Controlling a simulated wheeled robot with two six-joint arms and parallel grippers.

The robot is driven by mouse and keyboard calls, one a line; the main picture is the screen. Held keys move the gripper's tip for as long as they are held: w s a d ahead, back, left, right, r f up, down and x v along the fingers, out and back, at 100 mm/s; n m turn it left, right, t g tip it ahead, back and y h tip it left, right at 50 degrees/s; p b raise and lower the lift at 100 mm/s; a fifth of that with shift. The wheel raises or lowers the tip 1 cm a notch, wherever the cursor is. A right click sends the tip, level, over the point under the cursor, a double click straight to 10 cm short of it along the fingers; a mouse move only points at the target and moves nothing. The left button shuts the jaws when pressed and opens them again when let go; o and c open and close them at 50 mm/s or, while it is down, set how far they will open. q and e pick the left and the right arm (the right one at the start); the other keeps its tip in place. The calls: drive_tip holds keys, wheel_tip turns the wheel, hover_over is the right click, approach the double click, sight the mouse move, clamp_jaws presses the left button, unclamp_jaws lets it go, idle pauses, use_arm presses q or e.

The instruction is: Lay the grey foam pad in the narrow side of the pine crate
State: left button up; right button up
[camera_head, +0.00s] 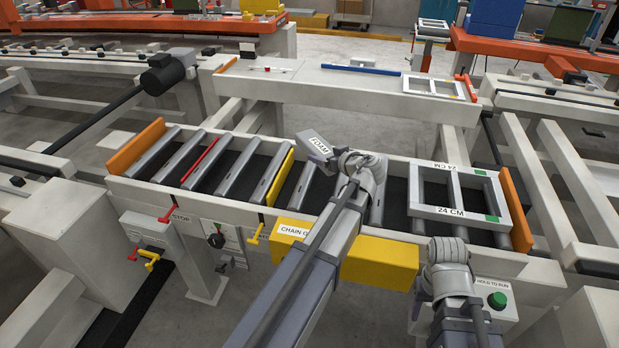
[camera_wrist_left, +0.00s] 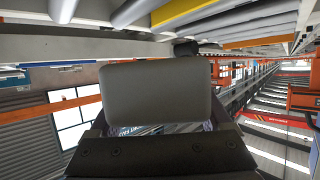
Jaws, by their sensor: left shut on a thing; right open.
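My left gripper (camera_head: 334,158) is shut on a small grey block labelled FOAM (camera_head: 318,143), the grey foam pad. It holds the pad over the middle of the roller bed. In the left wrist view the grey pad (camera_wrist_left: 155,92) fills the centre, its broad face towards the camera. My right gripper (camera_head: 447,250) is open at the front right, near the bed's front rail. I cannot pick out a pine crate in either view.
The roller bed has grey rollers, a red bar (camera_head: 201,159), a yellow bar (camera_head: 280,177) and orange end boards (camera_head: 136,146). A grey frame marked 24 CM (camera_head: 457,222) lies on its right part. A yellow box (camera_head: 380,262) hangs in front. A similar frame (camera_head: 433,86) lies behind.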

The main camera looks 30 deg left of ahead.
use_arm(q)
wheel_tip(320, 180, down, 10)
drive_tip(key=b, duration=0.9)
drive_tip(key=shift+b, duration=0.35)
drive_tip(key=o, duration=1.2)
drive_tip(key=shift+c, duration=0.2)
drive_tip(key=p+v, duration=0.5)
drive_tip(key=v, duration=0.7)
drive_tip(key=shift+r, duration=0.25)
